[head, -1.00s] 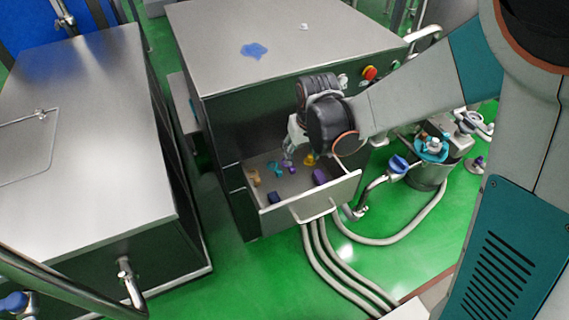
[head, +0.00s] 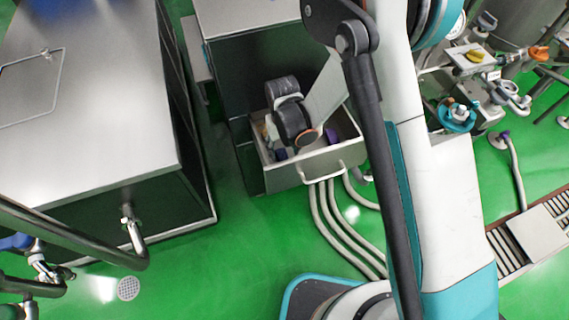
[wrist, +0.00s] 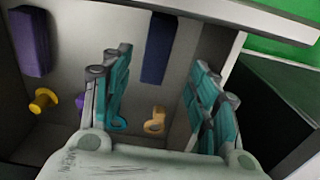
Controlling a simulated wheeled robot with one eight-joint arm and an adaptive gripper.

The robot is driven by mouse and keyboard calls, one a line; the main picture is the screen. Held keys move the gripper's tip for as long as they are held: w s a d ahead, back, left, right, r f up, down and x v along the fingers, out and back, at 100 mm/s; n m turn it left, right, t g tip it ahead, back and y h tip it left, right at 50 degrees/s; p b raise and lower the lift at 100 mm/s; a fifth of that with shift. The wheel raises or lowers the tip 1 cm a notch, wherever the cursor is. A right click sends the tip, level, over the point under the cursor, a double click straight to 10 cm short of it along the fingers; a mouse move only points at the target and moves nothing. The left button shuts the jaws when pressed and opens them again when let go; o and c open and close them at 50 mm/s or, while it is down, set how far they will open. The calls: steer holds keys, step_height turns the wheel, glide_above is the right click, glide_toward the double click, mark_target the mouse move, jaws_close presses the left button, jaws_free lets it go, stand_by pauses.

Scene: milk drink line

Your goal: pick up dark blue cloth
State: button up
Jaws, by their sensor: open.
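The dark blue cloth (wrist: 160,47) is a small folded, block-like piece lying in the open drawer (head: 328,160), against its wall. In the wrist view it shows beyond my gripper (wrist: 158,65), between the two teal-padded fingers. The fingers are spread apart and nothing is held between them. In the head view the dark blue cloth (head: 281,154) shows only partly, at the drawer's front left, beside my dark wrist. My fingertips are hidden there by the wrist, which is down over the drawer.
The drawer also holds a purple folded piece (wrist: 30,40), a yellow part (wrist: 43,100), a small purple part (wrist: 80,101), a teal ring (wrist: 117,124) and an orange-yellow part (wrist: 154,120). Drawer walls stand close around my gripper. Hoses (head: 335,225) run below the drawer front.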

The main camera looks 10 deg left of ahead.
mark_target(284, 158)
steer(key=f+b, duration=0.1)
steer(key=f, duration=0.2)
steer(key=f+b, duration=0.2)
steer(key=f, duration=0.2)
steer(key=shift+w+d+f, duration=0.1)
steer(key=shift+w, duration=0.1)
steer(key=c, duration=1.1)
